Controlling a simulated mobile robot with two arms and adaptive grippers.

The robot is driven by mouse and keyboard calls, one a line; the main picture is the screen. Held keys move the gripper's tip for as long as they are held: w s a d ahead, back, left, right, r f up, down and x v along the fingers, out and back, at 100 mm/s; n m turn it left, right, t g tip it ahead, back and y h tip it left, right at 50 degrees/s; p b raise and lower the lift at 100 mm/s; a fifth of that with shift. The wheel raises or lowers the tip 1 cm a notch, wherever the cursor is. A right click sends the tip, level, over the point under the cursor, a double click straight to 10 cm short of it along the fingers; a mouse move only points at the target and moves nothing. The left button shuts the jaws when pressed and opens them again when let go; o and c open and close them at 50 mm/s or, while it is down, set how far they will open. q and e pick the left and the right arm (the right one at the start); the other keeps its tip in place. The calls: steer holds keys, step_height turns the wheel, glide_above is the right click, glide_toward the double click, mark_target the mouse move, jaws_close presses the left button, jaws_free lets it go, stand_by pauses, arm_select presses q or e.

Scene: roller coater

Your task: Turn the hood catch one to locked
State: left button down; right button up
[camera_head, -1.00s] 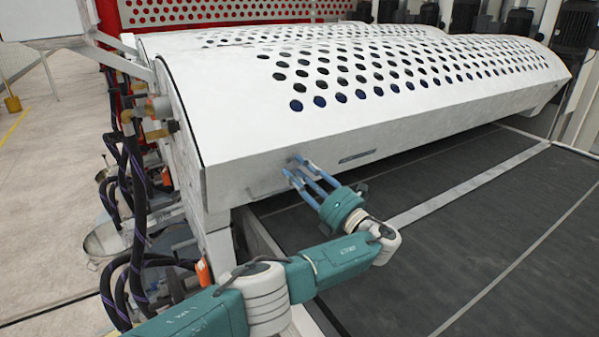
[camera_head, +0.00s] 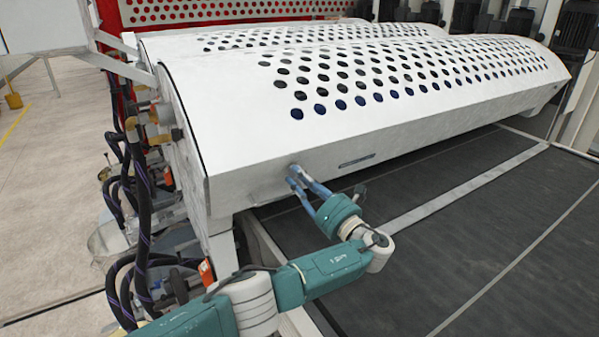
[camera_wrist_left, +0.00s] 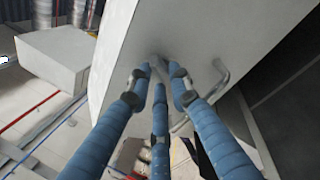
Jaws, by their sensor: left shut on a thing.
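The white perforated hood (camera_head: 400,130) spans the machine, with its plain front face toward me. My left gripper (camera_head: 294,172) reaches up to the lower left part of that face. Its blue fingers are closed in on a small grey catch, which the fingertips mostly hide. In the left wrist view, the gripper (camera_wrist_left: 160,76) has its fingertips drawn together around the small catch (camera_wrist_left: 158,60) at the hood face. I cannot read whether the catch stands locked. My right gripper is not in view.
A bent metal bar (camera_wrist_left: 222,78) sits just right of the fingers in the left wrist view. A dark flat bed (camera_head: 470,250) stretches in front of the hood. Dark hoses (camera_head: 140,210) hang at the machine's left end.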

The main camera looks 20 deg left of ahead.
arm_select(q)
steer(key=shift+n+t+h+p, duration=0.4)
steer(key=shift+n+p, duration=0.2)
steer(key=shift+n, duration=0.3)
steer(key=shift+s+f+n+h, duration=0.1)
steer(key=shift+f+n+h, duration=0.15)
steer(key=shift+n, duration=0.55)
steer(key=shift+n+t+h, duration=0.25)
steer(key=shift+n+t, duration=0.15)
steer(key=shift+t, duration=0.1)
steer(key=c, duration=1.6)
jaws_free()
steer(key=shift+o, duration=0.2)
steer(key=shift+r, duration=0.1)
steer(key=v, duration=1.2)
